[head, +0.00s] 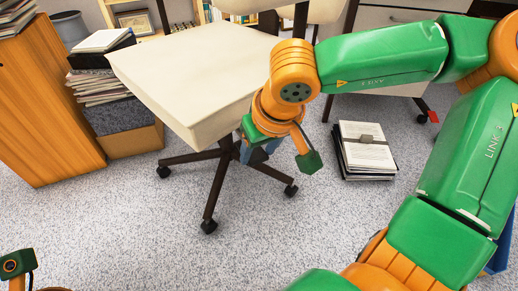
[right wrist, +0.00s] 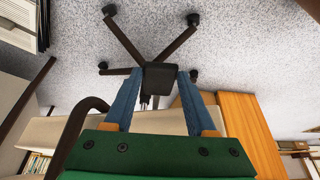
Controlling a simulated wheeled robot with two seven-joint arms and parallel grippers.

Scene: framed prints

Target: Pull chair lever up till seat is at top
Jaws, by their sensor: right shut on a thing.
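The chair has a cream seat (head: 190,75) and a dark star base with castors (head: 218,185). The seat stands clear above the base and looks tilted in the head view. My right gripper (head: 259,155) is at the seat's right side, just under its edge. In the right wrist view, its two blue fingers (right wrist: 160,80) are on either side of the dark chair lever (right wrist: 159,76) and shut on it. The lever is hidden in the head view. Only a part of my left wrist shows at the lower left; its fingers are out of view.
A wooden cabinet (head: 45,105) and a box (head: 130,140) with stacked papers stand left of the chair. A stack of documents (head: 365,148) lies on the floor to the right. A desk with drawers (head: 385,20) is behind. The carpet in front is clear.

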